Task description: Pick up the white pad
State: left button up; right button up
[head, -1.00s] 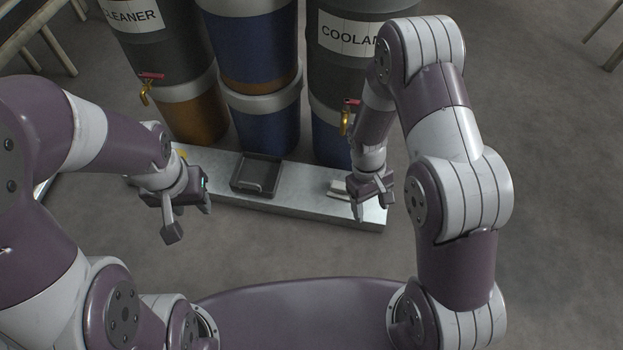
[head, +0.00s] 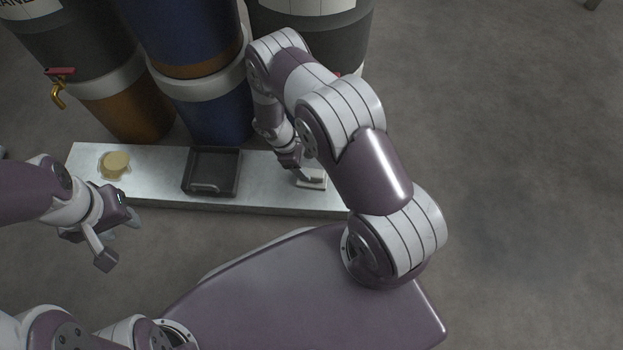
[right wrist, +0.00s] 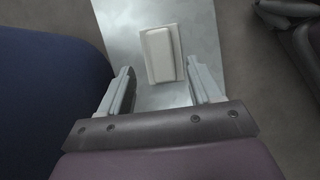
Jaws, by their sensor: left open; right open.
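The white pad (head: 312,179) lies at the right part of the low metal shelf, partly hidden by my right gripper and arm in the head view. In the right wrist view the pad (right wrist: 161,55) is a pale block on a thin, flat white base. My right gripper (right wrist: 163,95) is open, and the pad lies just beyond and between its two fingers, with nothing held. In the head view my right gripper (head: 297,168) is over the pad's left side. My left gripper (head: 118,240) is open and empty, in front of the shelf's left part.
The metal shelf (head: 150,188) carries a black tray (head: 212,165) in the middle and a round tan object (head: 115,164) at the left. Large drums stand behind it, including a blue one (head: 218,118) and one with a brass tap (head: 58,94). The floor at right is clear.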

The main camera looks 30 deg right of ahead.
aim_at(311, 173)
jog(key=b+x, duration=0.1)
jog(key=x, duration=0.1)
jog(key=b+x, duration=0.1)
jog(key=x, duration=0.1)
jog(key=shift+a+f+b, duration=0.1)
jog(key=shift+a+b, duration=0.1)
jog(key=shift+b, duration=0.1)
jog(key=shift+d+f, duration=0.15)
jog(key=shift+f, duration=0.05)
jog(key=shift+r, duration=0.2)
jog(key=c, duration=1.1)
jog(key=shift+c, duration=0.2)
